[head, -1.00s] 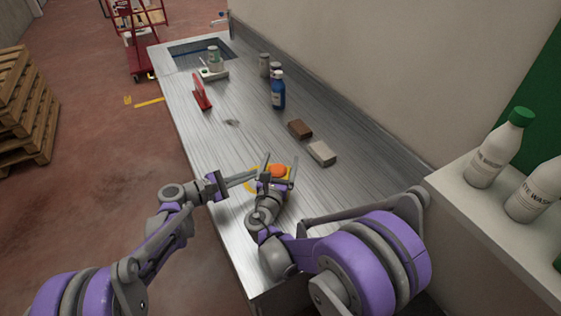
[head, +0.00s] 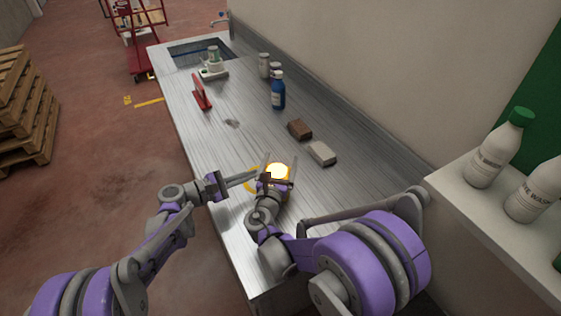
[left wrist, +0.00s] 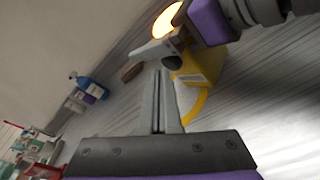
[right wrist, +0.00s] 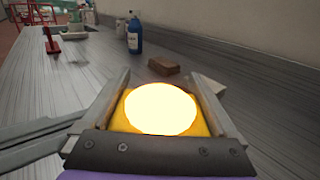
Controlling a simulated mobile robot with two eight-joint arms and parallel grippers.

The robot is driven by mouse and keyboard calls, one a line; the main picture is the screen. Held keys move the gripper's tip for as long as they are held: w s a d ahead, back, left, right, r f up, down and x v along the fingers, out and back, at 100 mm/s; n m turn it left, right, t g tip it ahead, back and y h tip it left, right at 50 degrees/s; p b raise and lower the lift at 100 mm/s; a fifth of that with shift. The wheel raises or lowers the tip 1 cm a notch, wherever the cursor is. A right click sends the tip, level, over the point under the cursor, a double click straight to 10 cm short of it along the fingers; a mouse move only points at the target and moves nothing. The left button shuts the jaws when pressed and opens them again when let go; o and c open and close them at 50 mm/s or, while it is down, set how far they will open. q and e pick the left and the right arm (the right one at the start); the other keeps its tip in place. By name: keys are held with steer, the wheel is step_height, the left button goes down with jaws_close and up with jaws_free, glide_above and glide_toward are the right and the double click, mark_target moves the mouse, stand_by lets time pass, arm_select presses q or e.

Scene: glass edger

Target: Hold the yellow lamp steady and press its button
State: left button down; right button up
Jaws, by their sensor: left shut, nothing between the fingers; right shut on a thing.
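The yellow lamp (head: 278,171) stands on the metal worktop, its dome glowing bright yellow-white. My right gripper (head: 280,166) is shut on its yellow body, with one finger on each side, as the right wrist view shows around the lit dome (right wrist: 160,108). My left gripper (head: 257,175) is shut and empty, its fingertips close to the lamp's left side. In the left wrist view the shut fingers (left wrist: 160,75) point toward the yellow body (left wrist: 203,62) and a yellow loop (left wrist: 196,108). I cannot tell whether they touch it.
A brown block (head: 299,129) and a grey block (head: 321,153) lie beyond the lamp. A blue bottle (head: 278,91), grey containers (head: 264,65) and a red stand (head: 201,92) are farther back. White bottles (head: 495,150) stand on a ledge at right.

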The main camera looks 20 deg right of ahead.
arm_select(q)
steer(key=shift+a, duration=0.1)
steer(key=shift+w+a, duration=0.5)
steer(key=shift+a, duration=0.35)
steer(key=shift+w+a, duration=0.55)
steer(key=shift+a, duration=0.25)
steer(key=shift+w+a, duration=0.5)
steer(key=shift+a, duration=0.35)
arm_select(e)
steer(key=o, duration=1.3)
steer(key=v, duration=1.2)
